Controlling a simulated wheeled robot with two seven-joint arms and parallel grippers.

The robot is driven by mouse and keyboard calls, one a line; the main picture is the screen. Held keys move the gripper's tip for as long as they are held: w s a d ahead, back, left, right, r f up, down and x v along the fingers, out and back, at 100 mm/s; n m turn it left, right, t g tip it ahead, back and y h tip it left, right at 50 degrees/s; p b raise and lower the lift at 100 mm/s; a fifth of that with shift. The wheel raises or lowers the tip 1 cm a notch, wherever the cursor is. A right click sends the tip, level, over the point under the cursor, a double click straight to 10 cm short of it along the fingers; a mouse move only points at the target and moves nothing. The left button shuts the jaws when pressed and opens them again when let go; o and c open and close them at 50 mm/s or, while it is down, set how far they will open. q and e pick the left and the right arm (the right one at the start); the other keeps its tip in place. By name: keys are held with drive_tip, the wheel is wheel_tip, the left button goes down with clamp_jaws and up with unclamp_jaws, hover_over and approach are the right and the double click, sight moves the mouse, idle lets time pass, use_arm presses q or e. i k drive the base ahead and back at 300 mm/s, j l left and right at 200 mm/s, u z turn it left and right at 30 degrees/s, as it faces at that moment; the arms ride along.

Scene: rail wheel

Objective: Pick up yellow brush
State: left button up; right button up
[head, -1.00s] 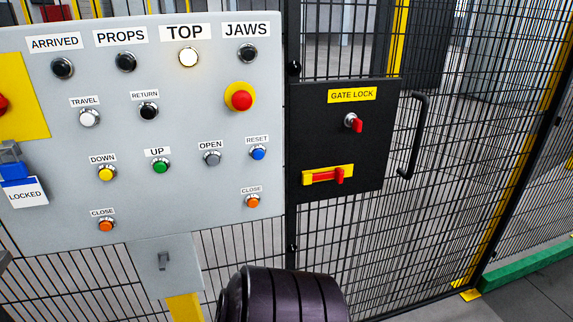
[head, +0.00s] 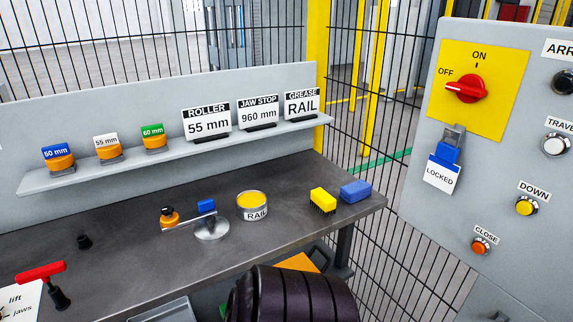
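The yellow brush (head: 322,200) lies on the dark workbench (head: 150,255) near its right end, with dark bristles facing down. A blue block (head: 355,190) lies just to its right. A tin of yellow grease marked RAIL (head: 252,205) stands to its left. Neither gripper shows in the head view. A dark ribbed part of my own body is at the bottom middle, below the brush and apart from it.
A shelf (head: 100,172) behind the bench holds orange-based rollers and label signs. A gauge-like tool (head: 210,228) and a red-handled tool (head: 42,272) are on the bench. A control panel (head: 420,215) and mesh fence stand at the right.

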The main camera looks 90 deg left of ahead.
sight(325, 203)
drive_tip(key=u, duration=2.3)
